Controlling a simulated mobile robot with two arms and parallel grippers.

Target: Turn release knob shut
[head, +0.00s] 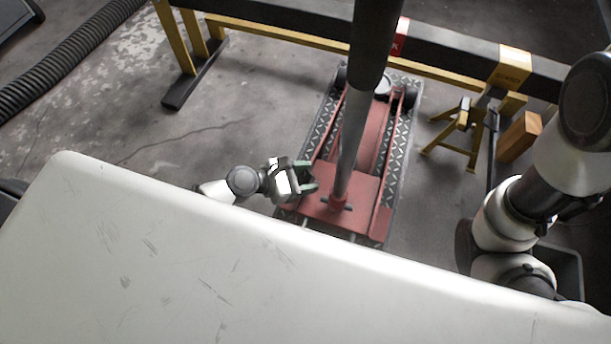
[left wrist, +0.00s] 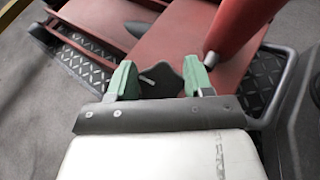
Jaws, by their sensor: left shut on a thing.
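A red floor jack (head: 355,185) lies on the floor, with its long grey and black handle (head: 352,135) rising toward me. My left gripper (head: 308,176) is at the jack's left side, beside the handle's base. In the left wrist view its green fingers (left wrist: 160,75) are shut on a dark lobed knob (left wrist: 166,80), one finger on each side. A small pale metal pin (left wrist: 146,80) shows by the left finger. The knob is too small to make out in the head view. My right arm shows at the right of the head view, but its gripper does not.
A black and yellow beam (head: 445,45) crosses behind the jack. A yellow jack stand (head: 457,135) and a wooden block (head: 520,135) stand to the right. A ribbed hose (head: 65,60) lies at the far left. The floor left of the jack is clear.

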